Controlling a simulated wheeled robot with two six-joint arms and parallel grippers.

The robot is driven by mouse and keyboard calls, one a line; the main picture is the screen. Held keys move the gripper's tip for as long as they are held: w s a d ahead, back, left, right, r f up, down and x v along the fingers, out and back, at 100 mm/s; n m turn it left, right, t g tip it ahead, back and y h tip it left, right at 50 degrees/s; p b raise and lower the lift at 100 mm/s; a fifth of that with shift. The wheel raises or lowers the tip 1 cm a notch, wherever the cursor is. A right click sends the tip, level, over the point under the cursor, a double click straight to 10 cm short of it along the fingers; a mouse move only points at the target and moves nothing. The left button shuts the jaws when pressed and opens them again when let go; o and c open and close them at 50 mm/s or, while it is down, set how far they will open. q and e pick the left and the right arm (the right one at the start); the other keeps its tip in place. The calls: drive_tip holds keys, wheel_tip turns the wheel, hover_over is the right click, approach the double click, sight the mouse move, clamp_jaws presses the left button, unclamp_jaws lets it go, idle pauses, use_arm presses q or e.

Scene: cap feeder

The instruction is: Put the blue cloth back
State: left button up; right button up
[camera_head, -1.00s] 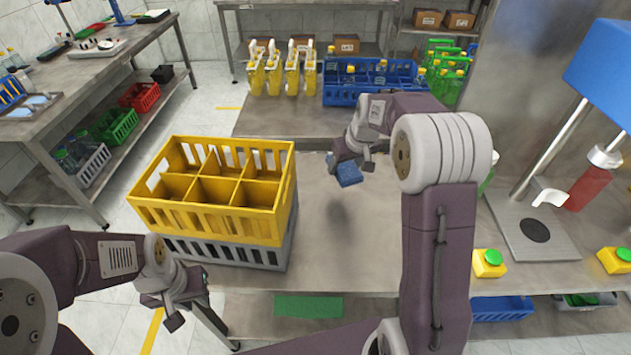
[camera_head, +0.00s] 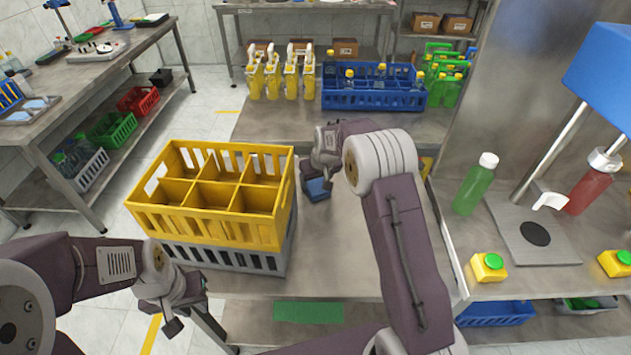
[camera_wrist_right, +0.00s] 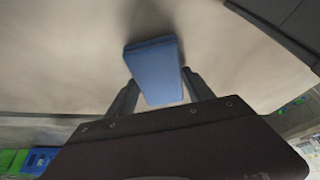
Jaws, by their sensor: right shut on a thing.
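The blue cloth (camera_head: 318,189) is a small folded piece in the head view, just right of the yellow crate. My right gripper (camera_head: 312,180) is shut on it. In the right wrist view the cloth (camera_wrist_right: 155,72) sits between the two fingers (camera_wrist_right: 158,90), with a bare pale surface behind it. I cannot tell whether the cloth touches the table. My left gripper (camera_head: 185,310) hangs empty at the lower left, in front of the table; its finger opening is too small to tell.
A yellow divided crate (camera_head: 262,228) stands on a grey crate (camera_head: 270,262) beside the right gripper. A blue crate with bottles (camera_head: 372,100) and several yellow jugs (camera_head: 272,80) stand at the back. A green bottle (camera_head: 474,184) stands at the right. The table (camera_head: 340,262) is clear in front.

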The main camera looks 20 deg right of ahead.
drive_tip(key=shift+s+f, duration=0.1)
drive_tip(key=shift+f, duration=0.05)
drive_tip(key=o, duration=1.3)
drive_tip(key=shift+r, duration=0.4)
drive_tip(key=a+p+v, duration=0.1)
drive_tip(key=v, duration=1.1)
drive_tip(key=s+f+g, duration=0.1)
drive_tip(key=s+f, duration=0.1)
drive_tip(key=s, duration=0.7)
drive_tip(key=s+f+m+g, duration=0.1)
drive_tip(key=s+f, duration=0.2)
drive_tip(key=s, duration=0.6)
drive_tip(key=s+f+g, duration=0.1)
drive_tip(key=s+f, duration=0.2)
drive_tip(key=s, duration=0.6)
drive_tip(key=shift+d+f, duration=0.2)
drive_tip(key=shift+d, duration=0.1)
drive_tip(key=shift+f, duration=0.1)
